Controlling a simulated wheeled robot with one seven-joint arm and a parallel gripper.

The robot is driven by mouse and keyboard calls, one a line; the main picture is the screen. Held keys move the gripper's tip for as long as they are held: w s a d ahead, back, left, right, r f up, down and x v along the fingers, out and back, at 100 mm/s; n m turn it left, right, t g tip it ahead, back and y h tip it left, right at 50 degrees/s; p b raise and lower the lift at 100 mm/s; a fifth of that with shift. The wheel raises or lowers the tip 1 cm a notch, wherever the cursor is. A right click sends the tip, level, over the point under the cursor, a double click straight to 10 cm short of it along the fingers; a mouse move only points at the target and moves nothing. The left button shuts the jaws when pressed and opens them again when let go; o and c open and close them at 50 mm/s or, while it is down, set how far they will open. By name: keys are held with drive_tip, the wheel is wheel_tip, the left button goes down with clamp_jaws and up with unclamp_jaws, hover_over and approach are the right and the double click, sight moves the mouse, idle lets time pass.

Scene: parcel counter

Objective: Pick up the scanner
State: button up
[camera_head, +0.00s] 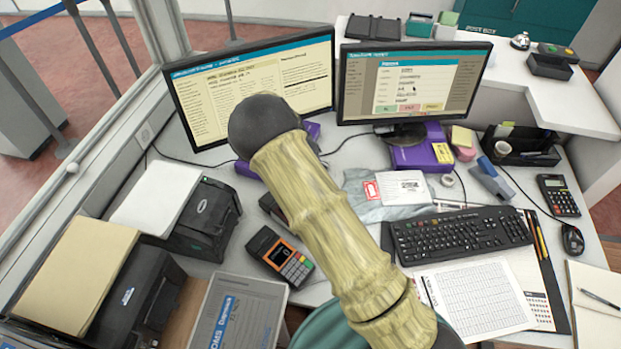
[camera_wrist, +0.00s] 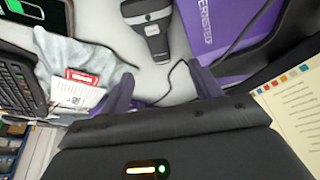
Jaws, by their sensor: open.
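The scanner (camera_wrist: 150,28) is a black and grey handheld with a light patch on its head. In the wrist view it lies on the pale counter at the top centre, its handle pointing down toward my gripper, with a thin dark cable beside it. My gripper (camera_wrist: 163,84) shows two purple fingers set wide apart with nothing between them. The scanner's handle end is beyond the fingertips, roughly in line with the gap, and apart from them. In the head view my arm covers the middle of the counter and hides the gripper; I cannot make out the scanner there.
A purple box (camera_wrist: 228,30) stands close to the right of the scanner. A grey mailing bag (camera_head: 388,212) with a label lies left of it in the wrist view. Two monitors (camera_head: 412,84), a keyboard (camera_head: 460,236) and a card terminal (camera_head: 280,256) crowd the counter.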

drive_tip(key=p+x, duration=0.1)
drive_tip(key=x, duration=0.6)
drive_tip(key=shift+d, duration=0.1)
drive_tip(key=shift+p+x, duration=0.85)
drive_tip(key=shift+x, duration=1.7)
drive_tip(key=shift+d, duration=0.1)
drive_tip(key=c, duration=1.2)
drive_tip(key=shift+r, duration=0.15)
